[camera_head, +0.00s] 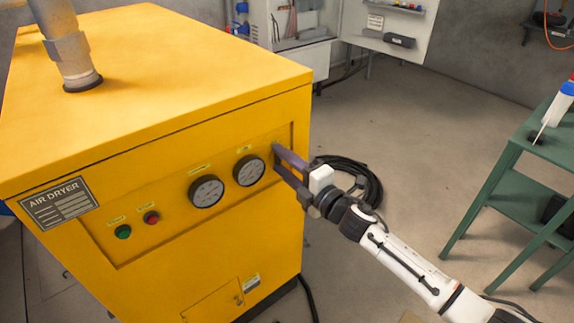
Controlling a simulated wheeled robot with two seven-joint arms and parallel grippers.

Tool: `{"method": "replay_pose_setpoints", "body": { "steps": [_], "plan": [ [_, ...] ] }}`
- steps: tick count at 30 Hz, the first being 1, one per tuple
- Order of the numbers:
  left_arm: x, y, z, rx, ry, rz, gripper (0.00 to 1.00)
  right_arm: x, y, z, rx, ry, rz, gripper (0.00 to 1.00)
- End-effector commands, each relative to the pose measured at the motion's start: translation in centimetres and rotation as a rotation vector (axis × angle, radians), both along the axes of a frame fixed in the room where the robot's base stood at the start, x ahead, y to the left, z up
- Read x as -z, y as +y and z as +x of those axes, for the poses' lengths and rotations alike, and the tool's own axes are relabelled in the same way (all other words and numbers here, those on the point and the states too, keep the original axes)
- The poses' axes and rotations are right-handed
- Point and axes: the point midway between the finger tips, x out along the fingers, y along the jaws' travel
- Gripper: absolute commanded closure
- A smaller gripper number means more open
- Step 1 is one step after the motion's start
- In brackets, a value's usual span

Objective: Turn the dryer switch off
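The yellow air dryer (150,85) stands at the left, with an "AIR DRYER" plate (60,203) on its front. Its recessed control panel (172,220) carries a green button (123,232), a red button (151,218) and two round gauges (207,191) (249,170). My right gripper (279,160) is at the panel's right end, just right of the second gauge. Its two dark fingers are apart, with a gap between them, and their tips are at or very near the panel face. The dryer switch is not clearly visible; the fingers cover that spot. My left gripper is not in view.
A grey pipe (72,50) rises from the dryer's top. A black coiled hose (362,178) lies on the floor behind my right gripper. A green table (545,150) stands at the right. An open cabinet (390,22) is at the back.

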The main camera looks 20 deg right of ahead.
Motion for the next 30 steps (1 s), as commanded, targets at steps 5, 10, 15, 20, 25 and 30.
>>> {"method": "replay_pose_setpoints", "body": {
  "steps": [5,10,15,20,25,30],
  "plan": [
    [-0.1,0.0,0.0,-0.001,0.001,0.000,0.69,0.1,-0.8,-1.8,0.001,0.003,-0.001,0.60],
    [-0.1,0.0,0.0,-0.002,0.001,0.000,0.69,0.2,-1.9,-5.2,0.000,0.005,-0.002,0.60],
    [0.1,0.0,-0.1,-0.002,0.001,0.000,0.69,0.2,-2.9,-7.9,0.001,0.004,-0.001,0.60],
    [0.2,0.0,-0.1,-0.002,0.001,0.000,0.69,0.1,-3.4,-9.3,0.000,0.002,-0.002,0.60],
    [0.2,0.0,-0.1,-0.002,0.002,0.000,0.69,0.1,-3.5,-9.7,0.000,0.002,-0.002,0.60],
    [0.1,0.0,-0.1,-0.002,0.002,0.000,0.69,0.1,-3.5,-9.7,0.000,0.002,-0.002,0.60]
  ]
}}
